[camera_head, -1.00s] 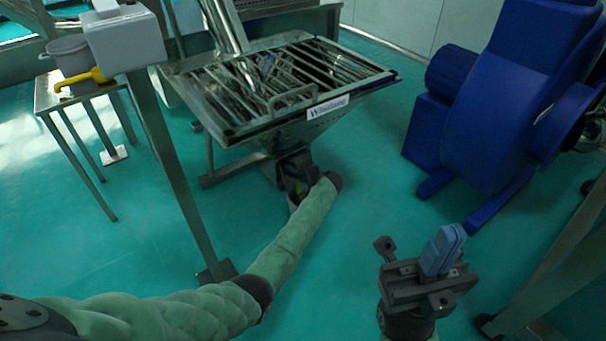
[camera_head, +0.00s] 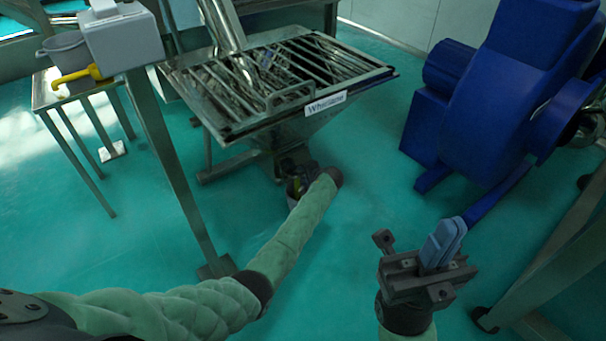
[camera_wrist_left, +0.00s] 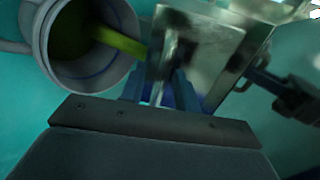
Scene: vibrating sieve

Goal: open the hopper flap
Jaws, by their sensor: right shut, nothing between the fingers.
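The hopper (camera_head: 318,122) is a metal funnel under a slatted grate. Its flap appears as a shiny metal plate (camera_wrist_left: 195,45) in the left wrist view, with a narrow upright bar in front. My left gripper (camera_wrist_left: 160,88) is at that plate, its two blue fingers apart with the bar between them. I cannot tell whether they touch it. In the head view, my wrist mostly hides the left gripper below the hopper outlet. My right gripper (camera_head: 452,230) is shut and empty, pointing up at lower right, away from the hopper.
A grey bucket (camera_wrist_left: 92,68) with something olive-green inside is left of the left gripper. A large blue machine (camera_head: 480,120) stands at right. A post with a grey box (camera_head: 125,40) and a small table with a pail (camera_head: 66,56) are at left. Open floor lies between.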

